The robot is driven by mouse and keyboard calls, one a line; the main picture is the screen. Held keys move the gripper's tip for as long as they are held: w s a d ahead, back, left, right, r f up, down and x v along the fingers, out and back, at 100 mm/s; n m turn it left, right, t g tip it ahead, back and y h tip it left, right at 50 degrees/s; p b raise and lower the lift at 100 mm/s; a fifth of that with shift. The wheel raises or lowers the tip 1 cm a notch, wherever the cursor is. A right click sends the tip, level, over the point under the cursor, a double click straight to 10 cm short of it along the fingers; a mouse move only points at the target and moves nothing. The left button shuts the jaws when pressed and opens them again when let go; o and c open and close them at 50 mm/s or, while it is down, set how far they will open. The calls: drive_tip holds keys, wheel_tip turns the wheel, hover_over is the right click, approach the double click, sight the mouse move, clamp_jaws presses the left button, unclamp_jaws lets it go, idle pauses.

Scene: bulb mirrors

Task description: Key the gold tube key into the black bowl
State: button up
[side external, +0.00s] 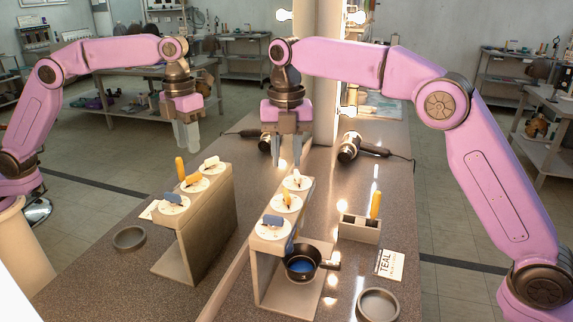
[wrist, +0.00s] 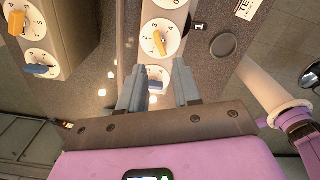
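A gold key (side external: 287,200) sits on the middle white numbered dial on top of a beige stand (side external: 266,258). It also shows in the wrist view (wrist: 160,42). A blue key (side external: 271,221) sits on the near dial and a pale key (side external: 297,181) on the far one. A black bowl (side external: 321,265) with a handle stands low beside the stand, with blue showing in it; a blue piece hangs above it. My gripper (side external: 286,164) is open and empty, pointing down above the dials. In the wrist view the blue key's dial shows between the fingertips (wrist: 158,88).
A second gold piece (side external: 376,204) stands upright in a grey holder (side external: 360,230). A card reading TEAL (side external: 390,264) and an empty grey dish (side external: 378,305) lie to the right. The mirror on the left reflects the arm and stand.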

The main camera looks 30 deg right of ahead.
sight(287, 192)
drive_tip(key=shift+f, duration=3.6)
drive_tip(key=shift+f, duration=0.3)
clamp_jaws()
